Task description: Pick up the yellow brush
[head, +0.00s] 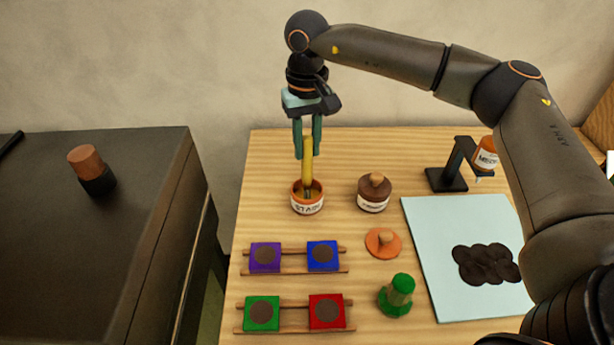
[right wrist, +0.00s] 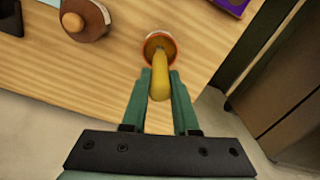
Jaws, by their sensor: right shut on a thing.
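The yellow brush (head: 307,165) stands nearly upright, its lower end inside the orange jar with a white label (head: 307,205). My right gripper (head: 308,150) is above the jar, its green fingers shut on the upper part of the brush handle. In the right wrist view the yellow brush (right wrist: 160,84) sits between the fingertips of my right gripper (right wrist: 160,82), and the jar (right wrist: 150,38) lies just beyond it. The brush's lower tip is hidden inside the jar. My left gripper is not in view.
A brown lidded jar (head: 373,195) stands right of the orange jar. An orange lid (head: 383,242), a green knobbed piece (head: 397,295) and racks with coloured tiles (head: 266,257) are nearer. A pale sheet (head: 430,250) with dark blobs and a black stand (head: 450,178) are at right.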

